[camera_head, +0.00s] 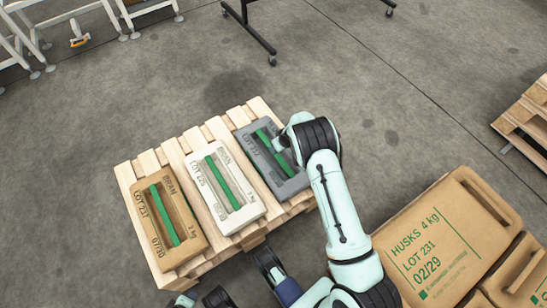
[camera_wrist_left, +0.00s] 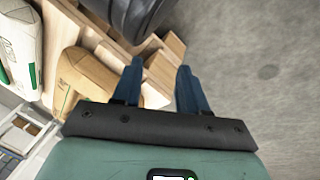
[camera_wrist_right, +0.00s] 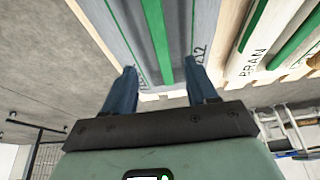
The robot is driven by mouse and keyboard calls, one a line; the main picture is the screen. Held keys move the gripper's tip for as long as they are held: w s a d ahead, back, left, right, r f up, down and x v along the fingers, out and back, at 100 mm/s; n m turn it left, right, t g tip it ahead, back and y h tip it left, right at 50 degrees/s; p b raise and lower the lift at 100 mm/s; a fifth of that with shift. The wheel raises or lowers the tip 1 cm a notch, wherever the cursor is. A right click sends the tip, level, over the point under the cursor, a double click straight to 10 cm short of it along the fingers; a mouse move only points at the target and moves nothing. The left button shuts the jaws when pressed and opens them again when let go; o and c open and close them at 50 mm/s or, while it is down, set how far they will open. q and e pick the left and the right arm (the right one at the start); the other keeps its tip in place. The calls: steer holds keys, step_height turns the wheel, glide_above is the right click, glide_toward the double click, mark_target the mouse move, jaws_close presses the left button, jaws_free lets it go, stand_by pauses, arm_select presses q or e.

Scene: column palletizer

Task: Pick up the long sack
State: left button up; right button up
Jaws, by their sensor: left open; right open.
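The largest sack in view is the brown sack marked HUSKS 4 kg, LOT 231 (camera_head: 428,248), lying at the lower right with a recessed handle slot at its far end. My right arm reaches past it to the grey sack (camera_head: 250,150) on the pallet. My right gripper (camera_wrist_right: 162,72) is open, with the grey sack (camera_wrist_right: 190,30) and its green strip ahead of its fingers; in the head view my arm hides this gripper. My left gripper (camera_wrist_left: 159,68) is open and empty, near the pallet edge and a brown sack (camera_wrist_left: 90,75).
A wooden pallet (camera_head: 175,148) carries the grey sack, a white sack (camera_head: 214,178) and a brown BRAN sack (camera_head: 188,240). Another brown sack (camera_head: 525,275) lies beside the HUSKS sack. A second pallet (camera_head: 530,118) stands at the right. The floor behind is mostly clear.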

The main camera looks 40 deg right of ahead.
mark_target(278, 156)
steer(key=b+x, duration=0.1)
steer(key=x, duration=0.3)
steer(key=shift+s, duration=0.1)
steer(key=b+x, duration=0.2)
steer(key=x, duration=0.2)
steer(key=shift+s+f, duration=0.1)
steer(key=shift+f, duration=0.4)
arm_select(q)
steer(key=s+f+g, duration=0.2)
steer(key=s+f, duration=0.3)
steer(key=s, duration=0.2)
steer(key=shift+a+f+g, duration=0.3)
steer(key=shift+a, duration=0.15)
arm_select(e)
steer(key=shift+c, duration=0.3)
arm_select(q)
steer(key=shift+w, duration=0.1)
arm_select(e)
jaws_close()
steer(key=shift+w+r, duration=0.25)
steer(key=shift+w, duration=0.05)
